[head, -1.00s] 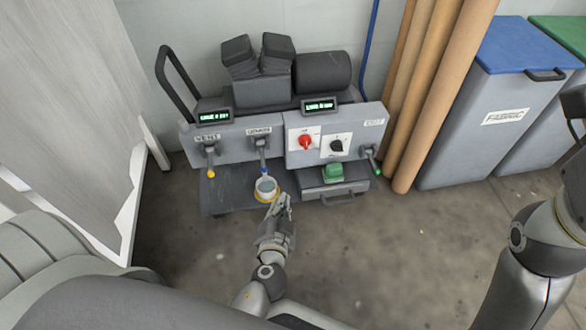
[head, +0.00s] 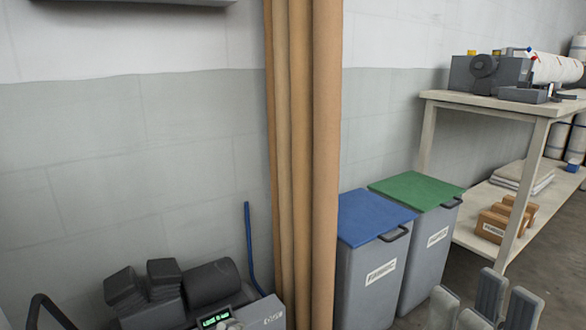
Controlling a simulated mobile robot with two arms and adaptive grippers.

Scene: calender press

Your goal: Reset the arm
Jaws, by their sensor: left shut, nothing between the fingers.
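Light grey finger-like parts of my grippers rise from the bottom right edge. My arms are out of view. The press (head: 215,285) shows only its top at the bottom left, with dark stacked blocks, a dark roller and a lit green display (head: 215,320). Its levers, knobs and the cup are below the frame.
Brown cardboard tubes (head: 303,150) stand against the wall. A blue-lidded bin (head: 375,217) and a green-lidded bin (head: 417,190) stand right of them. A light table (head: 530,107) with a grey machine is at the right, with boxes (head: 505,222) on its lower shelf.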

